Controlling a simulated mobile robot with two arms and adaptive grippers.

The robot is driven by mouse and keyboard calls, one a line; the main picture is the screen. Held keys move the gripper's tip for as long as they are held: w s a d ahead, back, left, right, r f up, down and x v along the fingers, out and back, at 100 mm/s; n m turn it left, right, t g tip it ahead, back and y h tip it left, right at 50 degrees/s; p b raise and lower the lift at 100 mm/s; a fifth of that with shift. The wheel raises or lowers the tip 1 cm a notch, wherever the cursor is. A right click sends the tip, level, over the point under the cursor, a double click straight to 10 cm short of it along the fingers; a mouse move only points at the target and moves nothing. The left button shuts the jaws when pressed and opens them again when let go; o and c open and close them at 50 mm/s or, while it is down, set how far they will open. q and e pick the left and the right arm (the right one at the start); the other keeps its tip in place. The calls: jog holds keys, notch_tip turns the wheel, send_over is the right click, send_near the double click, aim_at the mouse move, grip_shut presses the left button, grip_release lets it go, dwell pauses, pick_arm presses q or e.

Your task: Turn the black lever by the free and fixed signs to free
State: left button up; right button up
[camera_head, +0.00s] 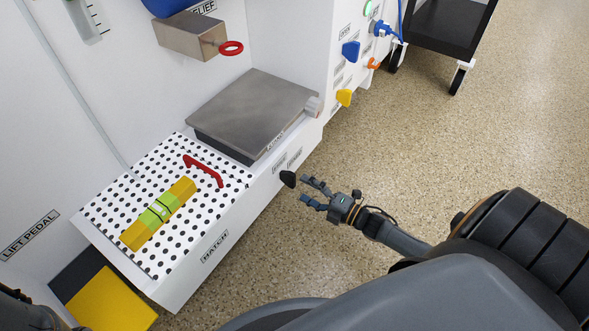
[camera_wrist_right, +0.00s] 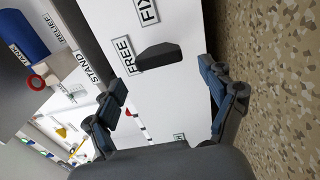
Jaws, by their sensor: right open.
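The black lever (camera_head: 288,179) sticks out from the white front face of the machine, below the two small signs. In the right wrist view the lever (camera_wrist_right: 160,57) lies beside the FREE sign (camera_wrist_right: 125,56), with the FIXED sign (camera_wrist_right: 148,10) above, partly cut off. My right gripper (camera_head: 308,190) is open and empty, just right of the lever in the head view. In the wrist view its two fingers (camera_wrist_right: 168,100) are spread wide, with the lever ahead between them and apart from them. My left gripper does not clearly show.
A perforated white hatch (camera_head: 119,194) with a red handle (camera_head: 203,169) and a yellow-green bar (camera_head: 159,213) lies left. A grey metal plate (camera_head: 254,108) stands behind it. Blue (camera_head: 351,51) and yellow (camera_head: 344,97) knobs stick out farther back.

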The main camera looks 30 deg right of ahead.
jog(key=v, duration=0.6)
jog(key=shift+s, duration=0.4)
jog(key=shift+d, duration=0.1)
